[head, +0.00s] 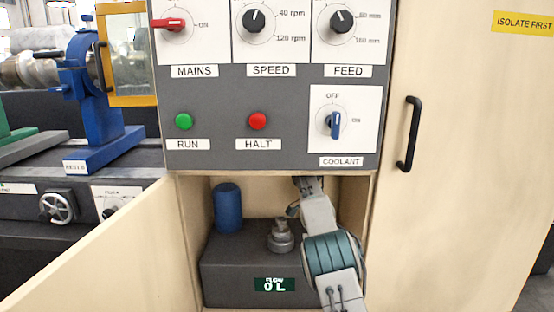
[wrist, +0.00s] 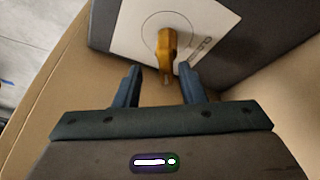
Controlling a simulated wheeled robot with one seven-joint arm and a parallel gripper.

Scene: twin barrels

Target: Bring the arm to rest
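My arm (head: 335,255) comes up from the bottom right in the head view and reaches into the open niche below the control panel. Its far end goes out of sight behind the panel's lower edge, so the head view does not show the fingers. In the wrist view my gripper (wrist: 158,70) is open, with its two fingers apart and nothing held between them. An orange-yellow lever (wrist: 166,50) on a white plate (wrist: 137,27) is just ahead of the fingertips, its lower end in line with the gap. I cannot tell how near it is.
The niche holds a blue cylinder (head: 228,208) and a dark box (head: 225,265) with a grey fitting (head: 280,238) on top. An open cabinet door (head: 95,250) stands left. The panel (head: 215,130) overhangs the arm. A black handle (head: 410,135) juts out on the right.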

